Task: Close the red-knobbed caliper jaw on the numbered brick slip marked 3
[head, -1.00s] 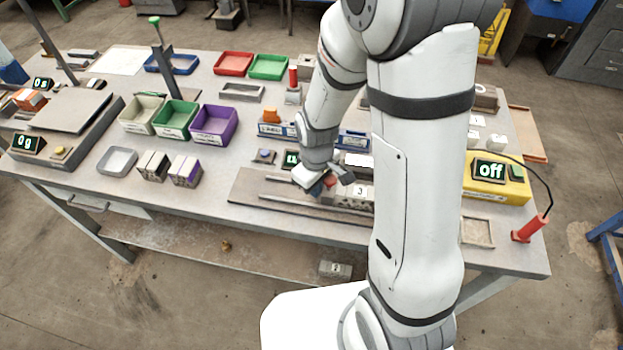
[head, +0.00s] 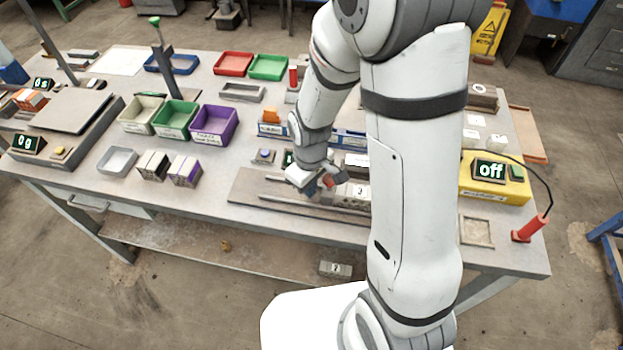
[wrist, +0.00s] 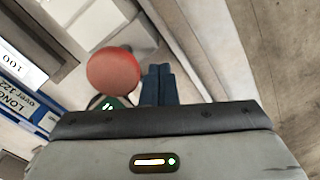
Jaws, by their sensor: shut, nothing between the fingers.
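The caliper's dark base plate (head: 250,188) with its long rails lies at the table's front edge. The red knob (head: 328,181) stands at the left end of a row of pale grey blocks; it also shows large in the wrist view (wrist: 113,70). The brick slip marked 3 (head: 360,192) sits in that row, right of the knob, partly hidden by my arm. My gripper (head: 314,189) is low over the plate, just left of the knob. In the wrist view its dark blue fingers (wrist: 159,85) are together and empty, beside the knob; contact cannot be told.
A blue rack with labels (head: 272,130) stands behind the caliper. A yellow box reading "off" (head: 490,178) is on the right. Green (head: 176,120) and purple (head: 214,125) bins stand on the left. A labelled block (head: 335,268) lies below the table.

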